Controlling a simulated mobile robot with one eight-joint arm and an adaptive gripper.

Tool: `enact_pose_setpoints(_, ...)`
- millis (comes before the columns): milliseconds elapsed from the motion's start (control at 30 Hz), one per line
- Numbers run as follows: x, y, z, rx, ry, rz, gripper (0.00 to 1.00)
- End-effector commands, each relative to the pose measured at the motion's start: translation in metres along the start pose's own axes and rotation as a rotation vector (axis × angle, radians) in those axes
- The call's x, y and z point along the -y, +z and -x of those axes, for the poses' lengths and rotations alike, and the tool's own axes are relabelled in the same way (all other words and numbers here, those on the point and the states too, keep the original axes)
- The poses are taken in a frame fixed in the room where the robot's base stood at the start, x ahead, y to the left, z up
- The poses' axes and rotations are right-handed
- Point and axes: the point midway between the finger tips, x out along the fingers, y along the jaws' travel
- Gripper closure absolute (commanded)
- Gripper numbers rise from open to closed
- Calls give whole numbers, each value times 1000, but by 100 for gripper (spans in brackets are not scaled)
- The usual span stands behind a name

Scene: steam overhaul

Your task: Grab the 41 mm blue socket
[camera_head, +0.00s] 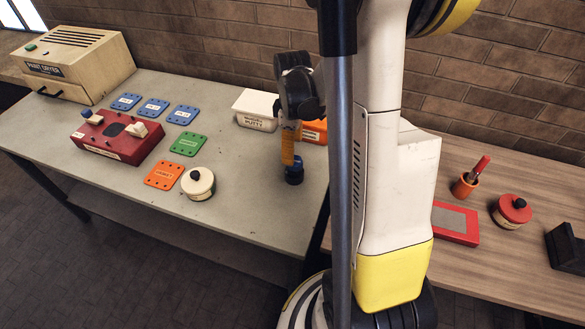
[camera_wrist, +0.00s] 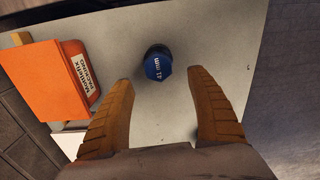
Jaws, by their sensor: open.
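The blue socket (camera_wrist: 158,66), marked "41 mm", stands on the grey table in the wrist view, with a dark side showing below its blue face. In the head view the blue socket (camera_head: 294,173) is near the table's right end, just below my gripper (camera_head: 289,150). In the wrist view my gripper (camera_wrist: 160,80) is open and empty, its two orange-brown fingers apart. The socket appears between and slightly beyond the fingertips, with clear space on both sides. My own column hides part of the area to the right in the head view.
An orange Monterix packing box (camera_wrist: 72,80) lies left of the fingers in the wrist view. A white putty box (camera_head: 256,110) stands behind the socket. A cream tin (camera_head: 198,184) and coloured plates sit to the left. The table's right edge is close to the socket.

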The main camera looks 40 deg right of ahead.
Motion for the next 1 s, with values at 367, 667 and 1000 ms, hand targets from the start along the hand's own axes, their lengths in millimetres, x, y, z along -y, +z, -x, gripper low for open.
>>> enact_pose_setpoints(367, -1, 7, -40, 0, 1, -2, 33)
enact_pose_setpoints(667, -1, 7, -60, -1, 1, -1, 33)
enact_pose_setpoints(1000, -1, 7, -60, -1, 1, -1, 100)
